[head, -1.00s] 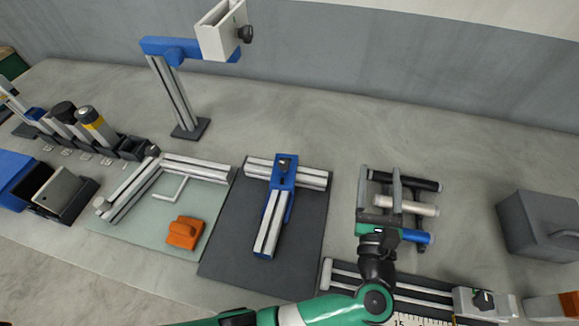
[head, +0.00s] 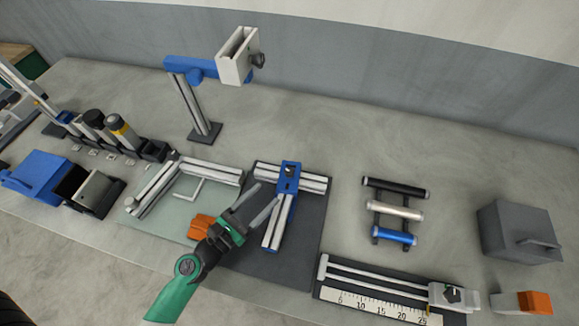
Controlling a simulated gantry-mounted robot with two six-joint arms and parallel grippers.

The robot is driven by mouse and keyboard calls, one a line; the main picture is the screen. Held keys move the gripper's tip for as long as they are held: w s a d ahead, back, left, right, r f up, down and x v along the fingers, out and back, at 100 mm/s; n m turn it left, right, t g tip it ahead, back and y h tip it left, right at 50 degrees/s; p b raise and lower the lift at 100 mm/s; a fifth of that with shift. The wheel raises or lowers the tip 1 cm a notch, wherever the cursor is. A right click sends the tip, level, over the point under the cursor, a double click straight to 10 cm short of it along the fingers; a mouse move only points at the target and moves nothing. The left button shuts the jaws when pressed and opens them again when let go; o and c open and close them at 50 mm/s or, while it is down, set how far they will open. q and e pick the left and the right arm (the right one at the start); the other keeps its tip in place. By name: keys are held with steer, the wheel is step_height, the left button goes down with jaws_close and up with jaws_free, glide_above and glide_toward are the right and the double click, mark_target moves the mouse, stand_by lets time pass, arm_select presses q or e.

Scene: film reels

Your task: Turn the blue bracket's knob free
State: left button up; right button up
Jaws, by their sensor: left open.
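The blue bracket (head: 289,181) lies on a dark mat (head: 309,225), joining two grey profile bars in a T shape. Its dark knob (head: 291,170) shows on top of the bracket near the crossbar. My left gripper (head: 266,200) is open with nothing between its fingers. It reaches in from the lower left, over the mat's left part, with its fingertips left of the bracket and short of the knob. My right gripper is not in view.
A tall stand with a blue arm (head: 192,68) and white box (head: 238,56) rises behind. An L-shaped frame (head: 212,168) lies left on a pale mat. A rack of rollers (head: 398,211), a ruled slide (head: 380,285) and a grey box (head: 519,231) are right.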

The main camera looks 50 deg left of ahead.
mark_target(286, 174)
arm_select(q)
steer(key=w, duration=0.7)
steer(key=w+a+p, duration=0.1)
steer(key=w, duration=0.3)
steer(key=shift+w+a, duration=0.1)
jaws_close()
